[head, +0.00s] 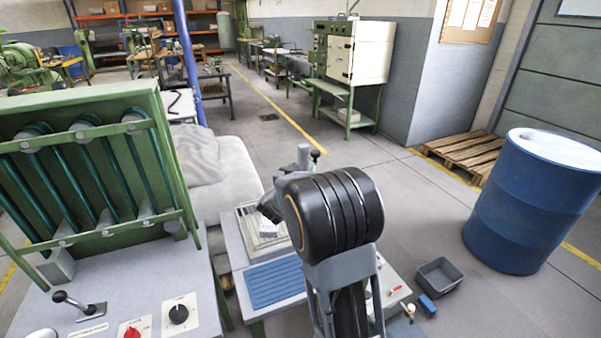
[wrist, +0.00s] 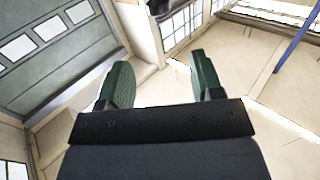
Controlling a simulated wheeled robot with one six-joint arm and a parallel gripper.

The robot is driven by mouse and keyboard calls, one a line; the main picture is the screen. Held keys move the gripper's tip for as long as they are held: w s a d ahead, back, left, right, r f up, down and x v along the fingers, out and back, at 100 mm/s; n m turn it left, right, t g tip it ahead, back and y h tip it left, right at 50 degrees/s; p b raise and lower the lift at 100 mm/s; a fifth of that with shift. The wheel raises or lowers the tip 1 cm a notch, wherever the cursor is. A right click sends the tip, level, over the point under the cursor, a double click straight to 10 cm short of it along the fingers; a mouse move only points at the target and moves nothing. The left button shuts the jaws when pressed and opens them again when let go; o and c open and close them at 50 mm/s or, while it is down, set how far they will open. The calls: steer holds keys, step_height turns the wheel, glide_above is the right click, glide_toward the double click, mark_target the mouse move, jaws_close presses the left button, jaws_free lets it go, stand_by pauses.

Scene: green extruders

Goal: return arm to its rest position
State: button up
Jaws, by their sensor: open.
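My gripper (wrist: 165,80) shows in the wrist view with its two green-padded fingers well apart and nothing between them. Beyond the fingers are a pale wall or ceiling area, windows and a grey panelled door. In the head view my black and grey arm stands in the lower middle, in front of the workbench. The gripper's fingers cannot be made out in the head view.
A green machine with hoses (head: 90,175) stands at the left. A blue mat (head: 276,283) lies on the bench. A blue barrel (head: 535,200), a grey bin (head: 438,277) and a wooden pallet (head: 465,152) are at the right. The middle floor is clear.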

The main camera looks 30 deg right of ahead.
steer(key=shift+a, duration=0.1)
stand_by(0.6)
steer(key=w+a+f+n+y, duration=0.1)
steer(key=a+f+n+y, duration=0.3)
steer(key=a+f+y, duration=0.5)
steer(key=s+a+n+g+y, duration=0.35)
steer(key=s+a+y, duration=0.25)
steer(key=s+a, duration=0.4)
steer(key=s+r+n+g+p, duration=0.1)
steer(key=s+r+g, duration=0.1)
steer(key=s, duration=0.6)
steer(key=s+a+r+n+g+p, duration=0.1)
steer(key=s+r, duration=0.3)
steer(key=s, duration=0.4)
steer(key=shift+s+a+n+g+h, duration=0.3)
steer(key=shift+s+n+g, duration=0.05)
steer(key=shift+n, duration=0.3)
steer(key=shift+r, duration=0.1)
